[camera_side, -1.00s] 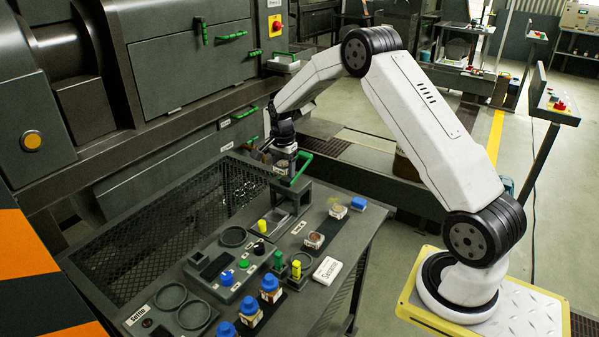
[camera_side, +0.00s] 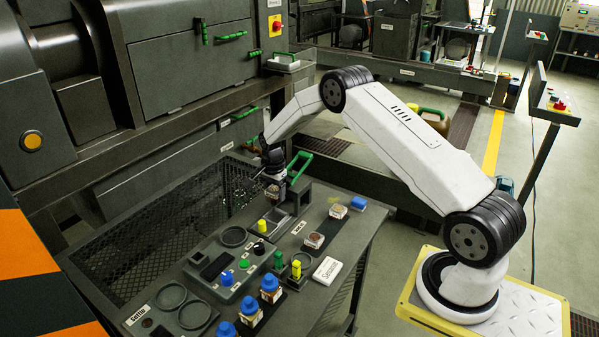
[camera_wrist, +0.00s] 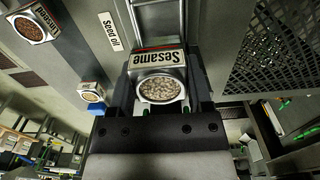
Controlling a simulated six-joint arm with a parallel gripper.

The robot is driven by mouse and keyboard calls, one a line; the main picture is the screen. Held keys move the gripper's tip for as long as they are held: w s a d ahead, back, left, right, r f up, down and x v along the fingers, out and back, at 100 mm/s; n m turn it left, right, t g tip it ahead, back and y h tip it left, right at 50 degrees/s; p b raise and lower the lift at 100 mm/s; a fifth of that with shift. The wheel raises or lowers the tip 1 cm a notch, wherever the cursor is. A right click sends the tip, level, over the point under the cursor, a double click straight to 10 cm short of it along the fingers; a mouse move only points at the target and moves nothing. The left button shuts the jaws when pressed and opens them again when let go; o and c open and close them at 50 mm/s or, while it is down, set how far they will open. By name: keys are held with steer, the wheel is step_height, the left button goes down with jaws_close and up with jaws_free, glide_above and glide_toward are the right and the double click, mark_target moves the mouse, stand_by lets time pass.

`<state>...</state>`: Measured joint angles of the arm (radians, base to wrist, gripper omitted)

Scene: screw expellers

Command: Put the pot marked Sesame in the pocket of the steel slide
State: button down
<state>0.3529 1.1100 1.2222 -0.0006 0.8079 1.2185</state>
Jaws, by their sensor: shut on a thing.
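The pot marked Sesame (camera_wrist: 160,86) is between my gripper's fingers (camera_wrist: 160,104) in the wrist view, its label up and its pale seeds showing. My gripper (camera_side: 272,190) is shut on it. In the side view they are above the back of the bench, at the near-left side of the grey block with a green handle (camera_side: 299,162). Bright steel rails (camera_wrist: 157,18) show just beyond the pot in the wrist view; they look like part of the steel slide. I cannot make out the pocket, and cannot tell whether the pot touches anything.
A pot marked Linseed (camera_wrist: 32,27) and another seed pot (camera_wrist: 92,92) stand apart. Blue-capped jars (camera_side: 269,286), coloured buttons and a white Sesame card (camera_side: 327,270) occupy the front of the bench. A mesh guard (camera_side: 150,240) borders the left side.

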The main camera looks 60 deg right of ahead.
steer(key=shift+f, duration=0.1)
glide_above(276, 217)
steer(key=shift+f, duration=2.25)
steer(key=shift+f, duration=1)
stand_by(1.8)
jaws_free()
steer(key=shift+r, duration=0.15)
stand_by(0.3)
steer(key=shift+r, duration=4.35)
